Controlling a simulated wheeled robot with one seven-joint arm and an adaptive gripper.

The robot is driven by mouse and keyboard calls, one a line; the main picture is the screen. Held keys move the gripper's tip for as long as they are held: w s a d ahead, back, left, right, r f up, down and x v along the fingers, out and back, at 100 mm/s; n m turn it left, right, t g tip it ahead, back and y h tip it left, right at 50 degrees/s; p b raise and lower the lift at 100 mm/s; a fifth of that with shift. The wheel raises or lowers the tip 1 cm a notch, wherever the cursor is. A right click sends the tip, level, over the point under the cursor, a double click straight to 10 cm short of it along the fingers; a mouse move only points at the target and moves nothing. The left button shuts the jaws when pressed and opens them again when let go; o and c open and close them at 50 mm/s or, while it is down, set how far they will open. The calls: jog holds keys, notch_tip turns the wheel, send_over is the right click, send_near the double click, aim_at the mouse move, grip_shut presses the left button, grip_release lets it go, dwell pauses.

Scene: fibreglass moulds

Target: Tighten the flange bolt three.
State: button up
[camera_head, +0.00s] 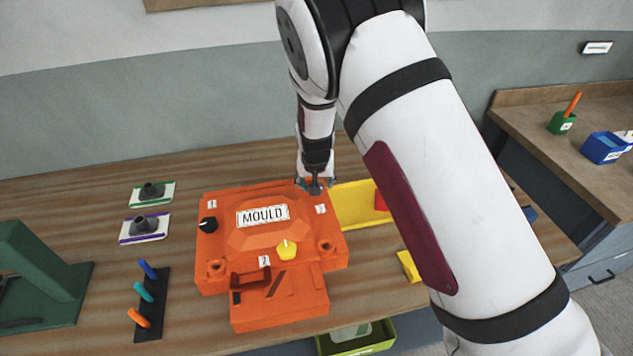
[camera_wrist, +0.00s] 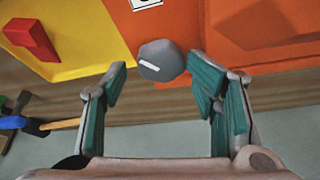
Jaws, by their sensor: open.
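The orange mould (camera_head: 225,255) lies on the wooden bench with a MOULD label and number tags 1, 2 and 3. Flange bolt three, a grey knob with a white line (camera_wrist: 162,62), shows in the wrist view near the mould's edge; its tag is partly cut off. My gripper (camera_head: 314,184) is at the mould's back right corner, above tag 3 (camera_head: 321,209). In the wrist view my gripper (camera_wrist: 160,78) is open, with the grey knob between its fingertips and a gap at each side. A black knob (camera_head: 208,224) is by tag 1 and a yellow knob (camera_head: 287,249) by tag 2.
A yellow tray (camera_head: 352,205) with a red block (camera_wrist: 31,40) is right of the mould. A rack of coloured handles (camera_head: 152,305), two dark parts on cards and a green stand (camera_head: 40,275) are left. A hammer-like tool (camera_wrist: 45,125) shows in the wrist view.

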jog(key=shift+s+a, duration=0.1)
jog(key=v, duration=0.8)
dwell(0.3)
